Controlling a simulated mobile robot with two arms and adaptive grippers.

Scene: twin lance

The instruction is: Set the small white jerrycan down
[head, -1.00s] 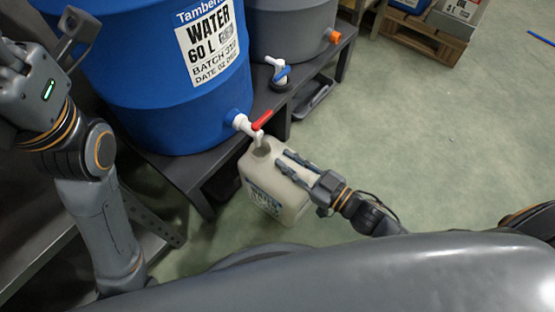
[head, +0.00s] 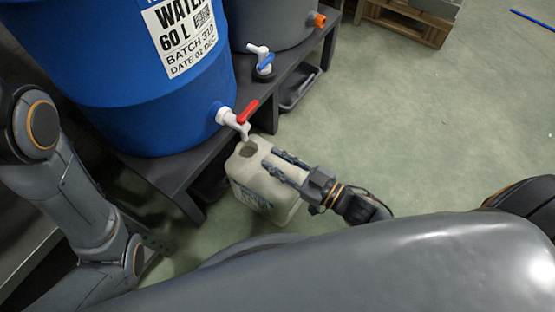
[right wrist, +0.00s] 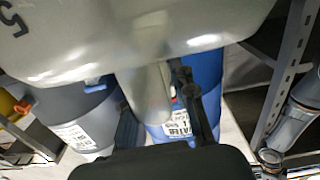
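The small white jerrycan (head: 259,190) is upright below the white tap with the red lever (head: 240,118) on the blue barrel. Its dark opening is close under the spout. My right gripper (head: 284,166) has its fingers on either side of the jerrycan's handle and is shut on it. In the right wrist view the pale handle (right wrist: 150,92) is between the dark fingers, and the jerrycan's body (right wrist: 130,35) fills the top. I cannot tell whether its base touches the floor. My left gripper is out of view; only its arm shows at left.
The blue barrel (head: 135,85) and a grey barrel (head: 275,25) stand on a dark low stand (head: 170,175), whose edge is beside the jerrycan. A dark tray (head: 300,90) lies farther along. The green floor (head: 420,130) at right is clear. A pallet (head: 405,20) is behind.

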